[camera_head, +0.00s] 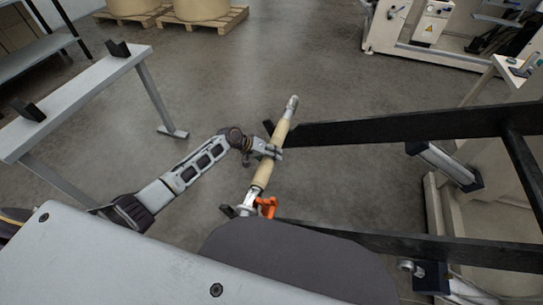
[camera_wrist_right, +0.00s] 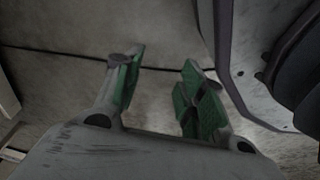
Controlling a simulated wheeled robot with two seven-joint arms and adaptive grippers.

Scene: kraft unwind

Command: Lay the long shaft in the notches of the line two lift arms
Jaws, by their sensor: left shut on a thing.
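The long shaft (camera_head: 262,172), tan with bright metal ends, lies slanted across the middle of the head view. My left gripper (camera_head: 268,150) is shut on it a little beyond its middle. The two lift arms are black bars coming in from the right, a far one (camera_head: 400,127) and a near one (camera_head: 400,244). The shaft's far part crosses the far arm's tip, and its near end is by the near arm's tip. I cannot tell whether it rests in the notches, which are hidden. My right gripper (camera_wrist_right: 158,82), with green finger pads, is open and empty in the right wrist view.
An orange part (camera_head: 267,206) sits by the shaft's near end. A grey stand (camera_head: 75,98) with black blocks is at the left. Rolls on pallets (camera_head: 205,20) stand at the back. A pale machine (camera_head: 430,25) is at the back right. The floor between is clear.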

